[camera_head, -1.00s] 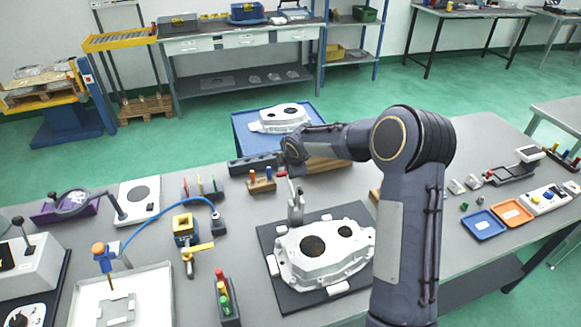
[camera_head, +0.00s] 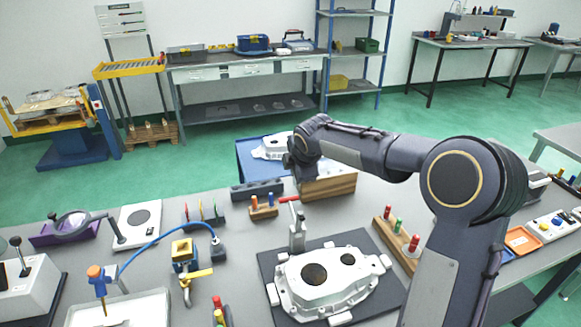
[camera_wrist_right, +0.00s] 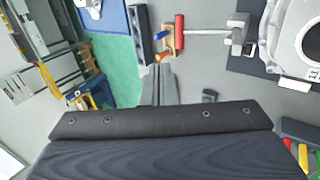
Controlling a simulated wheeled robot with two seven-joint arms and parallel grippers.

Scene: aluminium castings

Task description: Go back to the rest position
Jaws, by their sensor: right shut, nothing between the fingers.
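My right arm comes in from the lower right in the head view. Its gripper (camera_head: 299,178) hangs over the far part of the bench, behind the casting. In the right wrist view the right gripper's fingers (camera_wrist_right: 160,70) are together with nothing between them. They are close in the picture to the small peg block (camera_wrist_right: 168,45) and the red clamp handle (camera_wrist_right: 179,32); contact cannot be told. The aluminium casting (camera_head: 325,278) lies flat on a dark mat (camera_head: 388,302), apart from the gripper. My left gripper is not in view.
A toggle clamp (camera_head: 297,235) stands upright behind the casting. A wooden block with coloured pegs (camera_head: 393,244) lies between casting and arm. A dark slotted block (camera_head: 257,190), a wooden block (camera_head: 328,188) and a blue cart (camera_head: 246,160) with another casting (camera_head: 272,147) are near the gripper.

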